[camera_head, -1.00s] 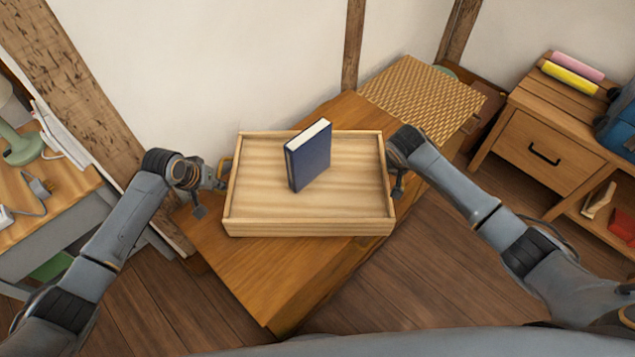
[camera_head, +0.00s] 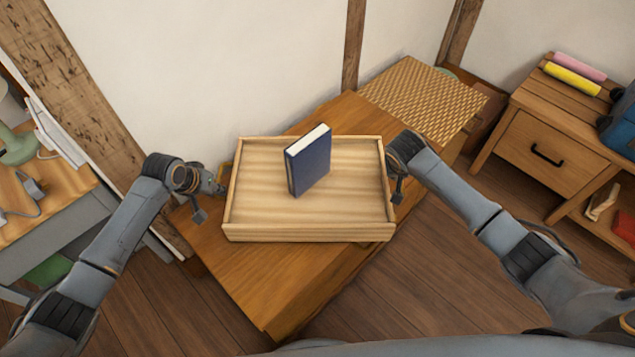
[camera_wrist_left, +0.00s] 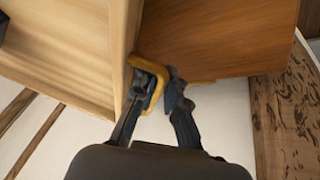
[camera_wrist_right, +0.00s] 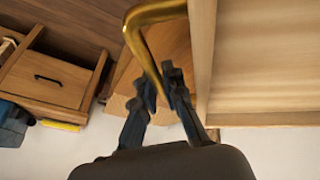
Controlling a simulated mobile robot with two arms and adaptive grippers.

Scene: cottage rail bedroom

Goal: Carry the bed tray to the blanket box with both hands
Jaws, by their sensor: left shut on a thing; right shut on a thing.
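The bed tray (camera_head: 255,212) is a pale wooden tray with low walls and a brass handle at each end. It appears level over the brown wooden chest (camera_head: 262,287); I cannot tell how far above it. A dark blue book (camera_head: 309,163) stands upright in the tray. My left gripper (camera_head: 219,187) is at the tray's left end, its fingers (camera_wrist_left: 158,88) shut on the brass left handle (camera_wrist_left: 150,66). My right gripper (camera_head: 394,186) is at the right end, its fingers (camera_wrist_right: 163,90) shut on the right handle (camera_wrist_right: 142,42). I cannot tell which furniture is the blanket box.
A woven-topped surface (camera_head: 425,98) adjoins the chest at the back right. A drawer cabinet (camera_head: 541,153) stands at the right with yellow (camera_head: 572,79) and pink rolls on it. A desk (camera_head: 45,208) with a green lamp is at the left. A wall stands behind.

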